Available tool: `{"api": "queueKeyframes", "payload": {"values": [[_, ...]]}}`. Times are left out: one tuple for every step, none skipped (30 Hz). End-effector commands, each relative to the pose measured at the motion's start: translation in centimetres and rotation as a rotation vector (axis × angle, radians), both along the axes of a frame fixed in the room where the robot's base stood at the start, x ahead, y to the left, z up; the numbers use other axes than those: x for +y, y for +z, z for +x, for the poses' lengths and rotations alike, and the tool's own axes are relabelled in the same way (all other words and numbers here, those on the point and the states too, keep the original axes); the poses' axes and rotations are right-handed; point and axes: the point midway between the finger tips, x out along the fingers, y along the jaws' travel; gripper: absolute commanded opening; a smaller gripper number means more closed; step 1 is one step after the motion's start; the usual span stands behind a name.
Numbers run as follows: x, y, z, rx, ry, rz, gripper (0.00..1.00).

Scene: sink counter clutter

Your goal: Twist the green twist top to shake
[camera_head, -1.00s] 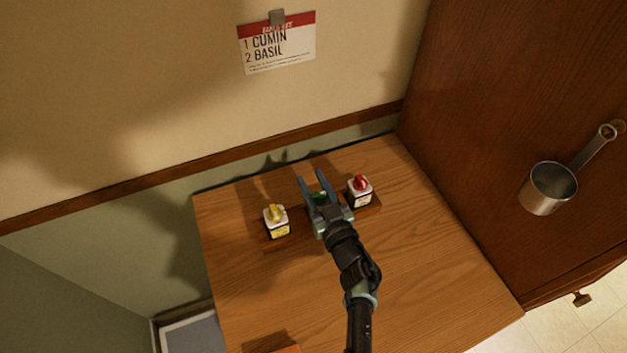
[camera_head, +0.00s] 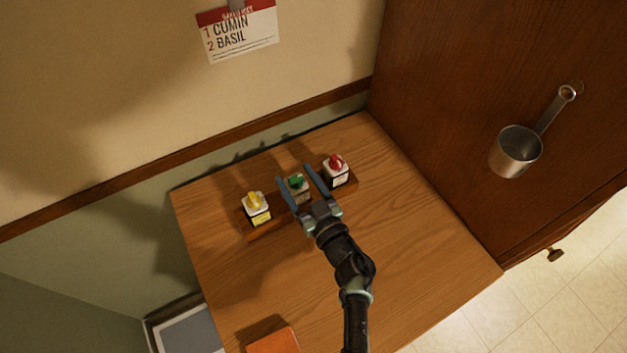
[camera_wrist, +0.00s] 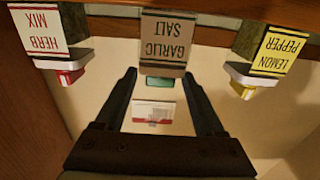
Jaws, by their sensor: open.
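The green twist top (camera_head: 296,182) sits on the middle spice jar (camera_head: 300,196), between a yellow-topped jar and a red-topped jar. In the wrist view the green top (camera_wrist: 160,82) shows upside down, beneath the jar labelled GARLIC SALT (camera_wrist: 163,42). My gripper (camera_head: 297,173) is open, with one finger on each side of the green top. In the wrist view its fingers (camera_wrist: 163,78) stand apart, with the green top in the gap between them. I cannot tell whether either finger touches it.
The yellow-topped LEMON PEPPER jar (camera_head: 257,210) and red-topped HERB MIX jar (camera_head: 336,172) stand close on either side on a wooden rack (camera_head: 262,234). A card reading CUMIN, BASIL (camera_head: 238,35) hangs on the wall. An orange object (camera_head: 271,338) lies at the table's front.

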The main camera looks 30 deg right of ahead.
Motion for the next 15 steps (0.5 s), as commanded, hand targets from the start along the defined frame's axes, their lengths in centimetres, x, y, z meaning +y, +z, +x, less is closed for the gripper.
{"api": "queueKeyframes", "payload": {"values": [[-0.1, 0.0, -1.3, 0.002, -0.003, 0.0, 0.71], [-0.1, 0.0, -2.0, 0.004, -0.003, 0.0, 0.71], [-0.2, -0.1, -2.9, 0.003, -0.004, 0.001, 0.71], [-0.2, 0.0, -3.6, 0.002, -0.003, 0.0, 0.71], [-0.2, -0.1, -4.2, 0.003, -0.003, 0.0, 0.71], [-0.2, -0.1, -5.0, 0.003, -0.002, 0.001, 0.71], [-0.2, -0.1, -5.6, 0.002, -0.002, 0.001, 0.71], [-0.2, -0.1, -6.1, 0.002, -0.002, 0.0, 0.71], [-0.3, -0.1, -6.8, 0.003, -0.001, -0.001, 0.71], [-0.3, -0.1, -7.2, 0.003, -0.001, 0.0, 0.71], [-0.3, -0.1, -7.6, 0.002, 0.0, 0.0, 0.71], [-0.3, -0.1, -8.1, 0.002, 0.0, 0.001, 0.71], [-0.3, -0.1, -8.3, 0.002, 0.0, 0.0, 0.71], [-0.3, -0.1, -8.6, 0.001, 0.0, 0.0, 0.71], [-0.4, -0.1, -8.8, 0.001, 0.0, 0.0, 0.71]]}}
